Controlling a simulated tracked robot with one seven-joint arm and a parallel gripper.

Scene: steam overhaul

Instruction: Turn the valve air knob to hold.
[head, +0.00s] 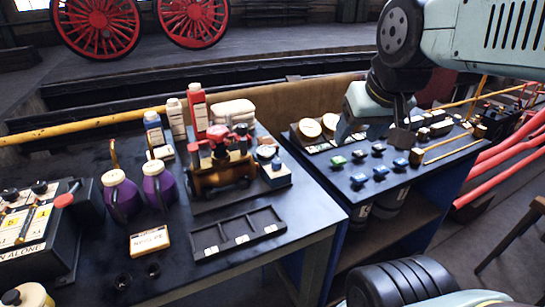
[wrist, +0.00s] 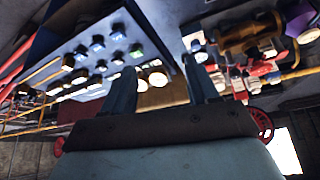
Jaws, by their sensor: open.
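A blue-edged control panel (head: 400,190) stands right of the workbench. It carries several small knobs or buttons in rows, with green, black and blue caps (head: 381,172), and round cream gauges (head: 310,128) at its left. The labels are too small to read, so I cannot tell which one is the valve air knob. My gripper (head: 375,132) is over the back of the panel and hides part of it. In the wrist view, my gripper's two fingers (wrist: 162,85) are spread apart with nothing between them, and the panel (wrist: 75,25) shows at upper left with the gauges (wrist: 157,77) near the fingers.
The workbench (head: 205,285) at left holds purple jugs (head: 158,186), bottles (head: 197,108), a red and brass valve assembly (head: 222,170) and a black divided tray (head: 240,238). Thick red pipes (head: 500,152) run at right. Yellow rails (head: 85,124) run behind the bench.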

